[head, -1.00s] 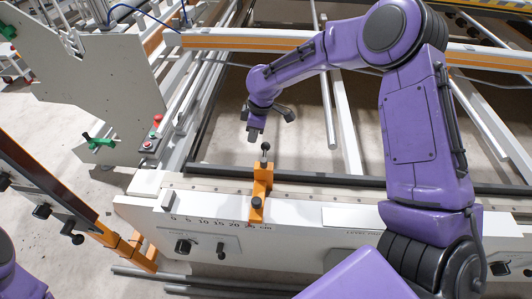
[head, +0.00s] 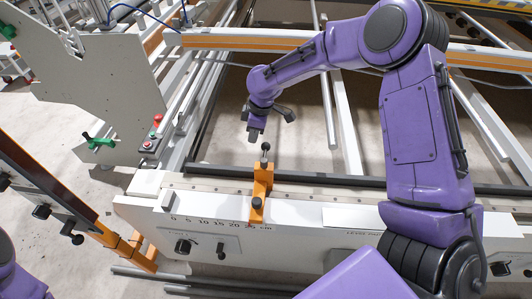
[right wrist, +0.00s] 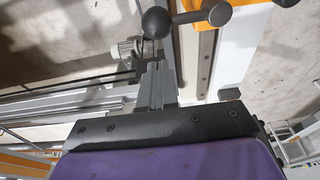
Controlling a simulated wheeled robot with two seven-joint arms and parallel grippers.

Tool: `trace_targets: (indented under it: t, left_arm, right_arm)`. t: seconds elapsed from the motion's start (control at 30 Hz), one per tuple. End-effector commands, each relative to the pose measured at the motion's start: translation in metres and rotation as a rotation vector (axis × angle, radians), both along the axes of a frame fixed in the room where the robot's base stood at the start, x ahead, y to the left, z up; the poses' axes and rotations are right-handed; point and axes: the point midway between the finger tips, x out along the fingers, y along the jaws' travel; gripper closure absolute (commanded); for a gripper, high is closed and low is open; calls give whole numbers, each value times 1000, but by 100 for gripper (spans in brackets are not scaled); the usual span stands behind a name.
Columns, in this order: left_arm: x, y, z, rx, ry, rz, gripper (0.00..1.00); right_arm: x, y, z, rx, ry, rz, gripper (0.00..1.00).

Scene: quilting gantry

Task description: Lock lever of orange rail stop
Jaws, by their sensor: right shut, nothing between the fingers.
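The orange rail stop (head: 260,186) sits on the white front rail near the end of the printed scale. Its lever, with a dark ball knob (head: 265,147), stands up from the top of the stop. In the right wrist view the dark ball knobs (right wrist: 156,22) of the lever show at the top, beyond the gripper fingers (right wrist: 158,85). My left gripper is out of view; only a bit of my left arm shows at the lower left.
The white front rail (head: 300,208) carries a scale, a black knob (head: 183,246) and a small lever. A dark bar (head: 330,179) runs along behind it. An orange-striped beam (head: 235,41) crosses at the back. A control box (head: 152,137) with red and green buttons stands left.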

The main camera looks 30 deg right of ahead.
Motion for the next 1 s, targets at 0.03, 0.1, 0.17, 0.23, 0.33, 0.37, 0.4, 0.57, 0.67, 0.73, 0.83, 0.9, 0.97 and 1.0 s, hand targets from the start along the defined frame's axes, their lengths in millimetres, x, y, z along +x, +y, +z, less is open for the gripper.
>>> trace_targets:
  t: [0.03, 0.1, 0.17, 0.23, 0.33, 0.37, 0.4, 0.57, 0.67, 0.73, 0.83, 0.9, 0.97, 1.0]
  left_arm:
    - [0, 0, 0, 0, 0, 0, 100]
    - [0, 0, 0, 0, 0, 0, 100]
    - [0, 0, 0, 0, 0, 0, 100]
    - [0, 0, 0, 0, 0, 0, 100]
    - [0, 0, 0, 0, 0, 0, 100]
    - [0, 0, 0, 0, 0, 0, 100]
    - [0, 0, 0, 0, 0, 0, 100]
    - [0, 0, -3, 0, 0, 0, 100]
    - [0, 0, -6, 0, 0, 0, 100]
    - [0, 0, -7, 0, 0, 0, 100]
    - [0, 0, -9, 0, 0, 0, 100]
    - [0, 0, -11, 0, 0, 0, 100]
    - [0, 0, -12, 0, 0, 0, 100]
    - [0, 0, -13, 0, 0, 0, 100]
  right_arm:
    - [0, 0, 0, 0, 0, 0, 100]
    - [0, 0, 0, 0, 0, 0, 100]
    - [0, 0, 0, 0, 0, 0, 100]
    - [0, 0, 0, 0, 0, 0, 100]
    - [0, 0, 0, 0, 0, 0, 100]
    - [0, 0, 0, 0, 0, 0, 100]
    - [0, 0, 0, 0, 0, 0, 100]
    - [0, 0, -6, 0, 0, 0, 100]
    - [0, 0, -11, 0, 1, 0, 100]
    - [0, 0, -15, 0, 1, 0, 100]
    - [0, 0, -19, 0, 1, 0, 100]
    - [0, 0, -22, 0, 1, 0, 100]
    - [0, 0, -25, 0, 0, 0, 100]
    - [0, 0, -27, 0, 0, 0, 100]
